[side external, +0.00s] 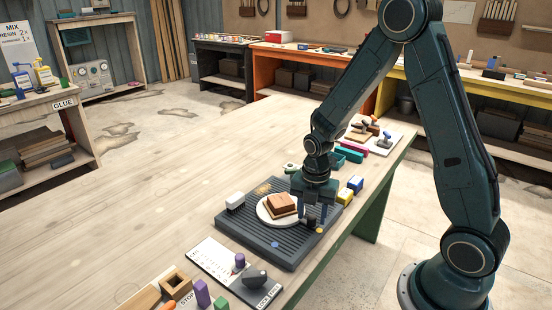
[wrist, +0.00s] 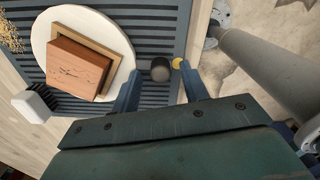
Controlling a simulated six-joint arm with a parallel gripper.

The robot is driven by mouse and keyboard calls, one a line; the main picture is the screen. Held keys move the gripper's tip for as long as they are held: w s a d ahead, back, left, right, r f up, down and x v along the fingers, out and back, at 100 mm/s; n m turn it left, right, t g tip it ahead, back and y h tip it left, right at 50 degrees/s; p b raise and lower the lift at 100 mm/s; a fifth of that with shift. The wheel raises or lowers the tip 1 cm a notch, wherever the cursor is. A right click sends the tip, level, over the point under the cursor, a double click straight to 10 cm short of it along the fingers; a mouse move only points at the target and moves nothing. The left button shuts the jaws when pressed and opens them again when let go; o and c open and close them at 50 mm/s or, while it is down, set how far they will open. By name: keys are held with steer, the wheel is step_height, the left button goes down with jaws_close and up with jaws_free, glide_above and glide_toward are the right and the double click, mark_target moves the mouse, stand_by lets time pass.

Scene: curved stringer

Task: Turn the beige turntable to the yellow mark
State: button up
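The beige turntable (side external: 264,215) is a round pale disc on a dark ribbed board (side external: 238,228). It also shows at the upper left of the wrist view (wrist: 42,35). A brown block (side external: 282,204) lies on it over a tan piece. A dark knob (wrist: 160,69) stands at the disc's right edge in the wrist view. The yellow mark (wrist: 178,63) is a round spot just right of the knob; it also shows in the side view (side external: 320,230). My gripper (side external: 314,215) is low over the board, open, its fingertips (wrist: 160,88) on either side of the knob with gaps visible.
A blue spot (side external: 275,244) lies on the board's front part. A white block (side external: 235,201) stands at its left edge; yellow (side external: 345,196) and blue (side external: 355,184) blocks stand to the right. A slider panel (side external: 208,258) lies in front. The table's left is clear.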

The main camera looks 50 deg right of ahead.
steer(key=shift+r, duration=0.1)
step_height(320, 180, up, 14)
steer(key=shift+f, duration=0.2)
stand_by(0.8)
steer(key=s+a+r+m+t, duration=0.2)
steer(key=s+r+m, duration=0.3)
steer(key=s+m, duration=0.3)
steer(key=s+a+r+m+t, duration=0.3)
steer(key=s+a+r+m, duration=0.2)
steer(key=m, duration=0.8)
steer(key=shift+s+r+t, duration=0.25)
steer(key=shift+s+t, duration=0.05)
steer(key=shift+s, duration=1.25)
